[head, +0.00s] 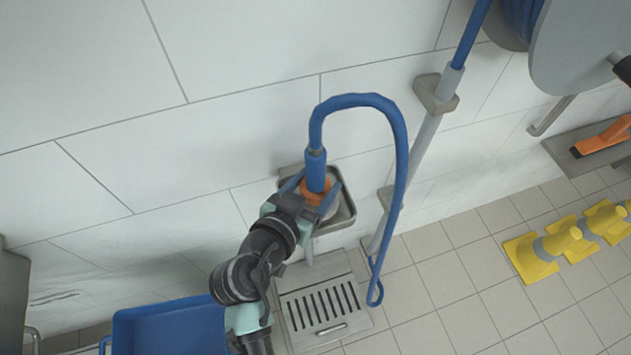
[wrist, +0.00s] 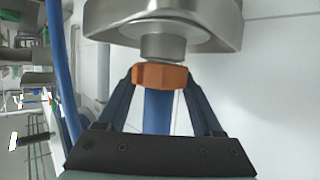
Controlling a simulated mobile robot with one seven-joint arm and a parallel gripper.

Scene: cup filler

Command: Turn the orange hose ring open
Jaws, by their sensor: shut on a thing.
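The orange hose ring (wrist: 160,75) sits at the end of the blue hose, against a metal fitting (wrist: 163,46) under a grey metal housing. In the head view the ring (head: 313,192) is partly hidden by my gripper (head: 312,198). In the wrist view my gripper (wrist: 160,80) has one blue finger on each side of the ring and is shut on it. The blue hose (head: 398,150) loops up from the ring, over, and down to the right. How far the ring is turned cannot be told.
A floor drain grate (head: 326,328) lies below the fitting. A blue bin (head: 160,330) stands at the lower left. A grey pipe (head: 419,145) runs along the wall. Yellow cones (head: 549,250) stand at the right, with an orange tool (head: 603,137) on a shelf.

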